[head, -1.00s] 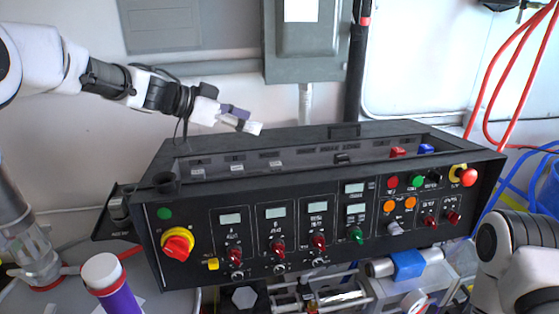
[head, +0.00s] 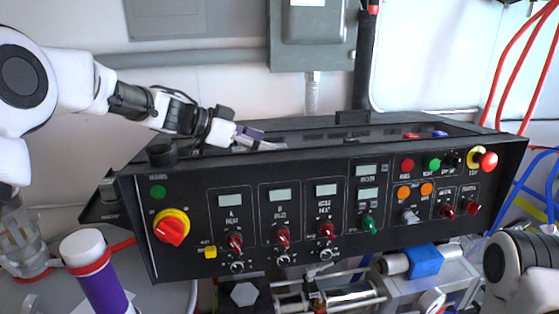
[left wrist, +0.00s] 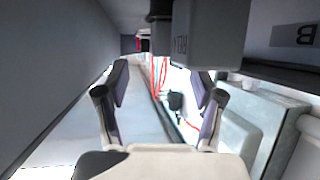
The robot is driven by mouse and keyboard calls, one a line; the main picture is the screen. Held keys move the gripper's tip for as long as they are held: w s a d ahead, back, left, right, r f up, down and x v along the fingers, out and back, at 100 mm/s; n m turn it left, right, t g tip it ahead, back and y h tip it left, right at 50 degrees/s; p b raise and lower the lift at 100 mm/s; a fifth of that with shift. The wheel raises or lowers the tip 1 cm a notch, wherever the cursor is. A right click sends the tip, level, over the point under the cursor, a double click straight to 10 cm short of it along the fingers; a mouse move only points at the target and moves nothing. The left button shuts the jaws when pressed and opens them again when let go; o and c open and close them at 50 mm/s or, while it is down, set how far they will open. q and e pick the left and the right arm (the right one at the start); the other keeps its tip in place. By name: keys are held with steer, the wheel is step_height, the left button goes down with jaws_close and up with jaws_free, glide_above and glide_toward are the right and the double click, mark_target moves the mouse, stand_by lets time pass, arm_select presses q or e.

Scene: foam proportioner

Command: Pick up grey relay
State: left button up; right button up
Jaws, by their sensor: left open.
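My left gripper (head: 262,140) is low over the open top of the black control box, with its purple-padded fingers near the rear opening. In the left wrist view its two fingers (left wrist: 163,100) are apart with nothing seen clamped between them. A grey block with partly legible lettering (left wrist: 212,35), which looks like a grey relay, stands close ahead of the fingers, in the upper part of that view. I cannot tell whether they touch it. In the head view the front rim of the box hides it. My right gripper is out of view.
The control box (head: 140,240) has knobs and switches on its front. Red (head: 411,136) and blue (head: 440,134) parts show inside its top at the right. A purple bottle with a white cap (head: 83,246) stands at the lower left. A grey cabinet (head: 312,40) hangs behind.

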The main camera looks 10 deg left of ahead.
mark_target(280, 145)
arm_select(q)
steer(key=x, duration=0.4)
steer(key=p+x, duration=0.1)
steer(key=x, duration=0.1)
steer(key=shift+w+a+f, duration=0.2)
steer(key=shift+w+a, duration=0.05)
steer(key=shift+w, duration=0.05)
steer(key=shift+s+r, duration=0.1)
steer(key=shift+s, duration=0.1)
steer(key=shift+c, duration=0.3)
jaws_close()
